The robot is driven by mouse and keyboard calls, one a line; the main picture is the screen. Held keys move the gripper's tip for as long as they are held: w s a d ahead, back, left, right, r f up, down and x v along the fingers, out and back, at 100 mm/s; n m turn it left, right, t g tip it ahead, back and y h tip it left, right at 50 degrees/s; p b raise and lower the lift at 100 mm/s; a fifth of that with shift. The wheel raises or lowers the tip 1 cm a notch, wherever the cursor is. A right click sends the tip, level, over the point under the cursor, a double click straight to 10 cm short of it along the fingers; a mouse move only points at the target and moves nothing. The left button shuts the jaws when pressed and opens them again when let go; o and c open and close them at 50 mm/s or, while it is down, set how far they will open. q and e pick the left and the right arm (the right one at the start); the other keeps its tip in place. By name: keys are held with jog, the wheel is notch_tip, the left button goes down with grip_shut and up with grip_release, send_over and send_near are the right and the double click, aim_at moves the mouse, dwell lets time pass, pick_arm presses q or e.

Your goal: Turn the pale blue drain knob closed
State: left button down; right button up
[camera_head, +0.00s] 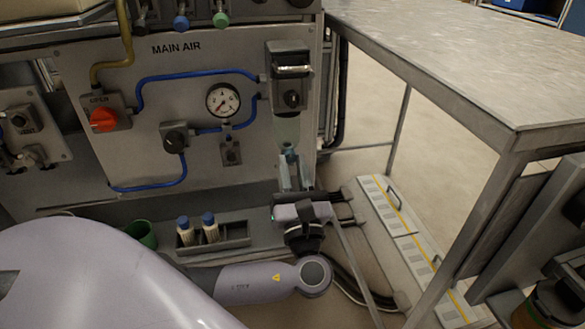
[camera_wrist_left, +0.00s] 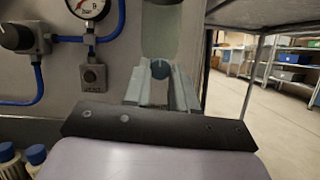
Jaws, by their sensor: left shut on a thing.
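The pale blue drain knob (camera_head: 289,150) sits at the bottom of the clear bowl (camera_head: 286,128) of the filter unit on the MAIN AIR panel. My left gripper (camera_head: 290,169) reaches up from below, its fingers shut around the knob. In the left wrist view the knob (camera_wrist_left: 160,69) shows between the two pale fingers (camera_wrist_left: 161,85). The fingers hide part of it, and I cannot tell how far it is turned. My right gripper is not in view.
A red valve handle (camera_head: 103,120), a pressure gauge (camera_head: 223,100) and blue tubing are on the panel. Two blue-capped bottles (camera_head: 210,227) stand in a tray left of my gripper. A metal table (camera_head: 470,75) is at the right. Cables lie on the floor behind my wrist.

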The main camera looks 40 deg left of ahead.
pick_arm(q)
jog(key=shift+w+d+n+g+y+p, duration=0.1)
jog(key=shift+n+g+y+p, duration=0.55)
jog(key=shift+n, duration=1.55)
jog(key=shift+g, duration=0.25)
jog(key=c, duration=0.9)
grip_release()
